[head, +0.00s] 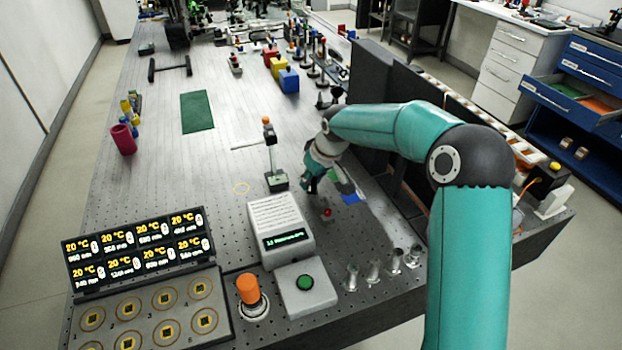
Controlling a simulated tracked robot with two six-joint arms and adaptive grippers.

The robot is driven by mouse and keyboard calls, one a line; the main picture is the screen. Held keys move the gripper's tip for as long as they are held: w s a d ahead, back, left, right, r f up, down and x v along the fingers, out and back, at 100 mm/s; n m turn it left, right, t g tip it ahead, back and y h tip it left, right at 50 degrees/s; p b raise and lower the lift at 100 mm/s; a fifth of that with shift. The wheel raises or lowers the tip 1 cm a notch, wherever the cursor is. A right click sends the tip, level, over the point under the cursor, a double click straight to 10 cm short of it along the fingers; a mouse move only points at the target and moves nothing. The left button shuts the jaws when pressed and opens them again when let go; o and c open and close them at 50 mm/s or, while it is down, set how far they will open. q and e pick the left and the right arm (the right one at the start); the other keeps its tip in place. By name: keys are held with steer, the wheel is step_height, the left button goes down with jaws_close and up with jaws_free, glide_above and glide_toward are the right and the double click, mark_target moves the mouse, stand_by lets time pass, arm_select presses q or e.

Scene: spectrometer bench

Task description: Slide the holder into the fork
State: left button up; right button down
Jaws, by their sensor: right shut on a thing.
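My right gripper (327,192) reaches down to the bench from the right, next to the dark wall of blocks. It is shut on a small, mostly hidden piece, which I take to be the holder. A small grey part with a red spot (327,212) shows just below the fingers. I cannot tell whether it belongs to the held piece. A slim upright post (271,157) with an orange top and a green-grey base stands left of the gripper, apart from it. I cannot make out the fork for certain. My left gripper is not in view.
A blue patch (352,197) lies right of the gripper. A white box with a display (280,228) and a green-button box (305,284) stand in front. Several metal posts (373,271) line the near edge.

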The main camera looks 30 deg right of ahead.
steer(key=shift+s+a+b, duration=0.2)
steer(key=shift+s+b, duration=0.4)
steer(key=shift+s, duration=0.25)
steer(key=shift+s+a+b, duration=0.2)
steer(key=shift+s+b, duration=0.35)
steer(key=shift+s, duration=0.3)
steer(key=shift+s+a+f+b, duration=0.1)
steer(key=shift+s+f+b, duration=0.15)
steer(key=shift+s, duration=0.2)
steer(key=shift+s+a+r+b, duration=0.1)
steer(key=shift+s+a+b, duration=0.15)
steer(key=shift+s, duration=0.35)
steer(key=c, duration=0.9)
jaws_free()
steer(key=shift+o, duration=0.2)
steer(key=shift+d, duration=0.15)
steer(key=shift+r, duration=0.15)
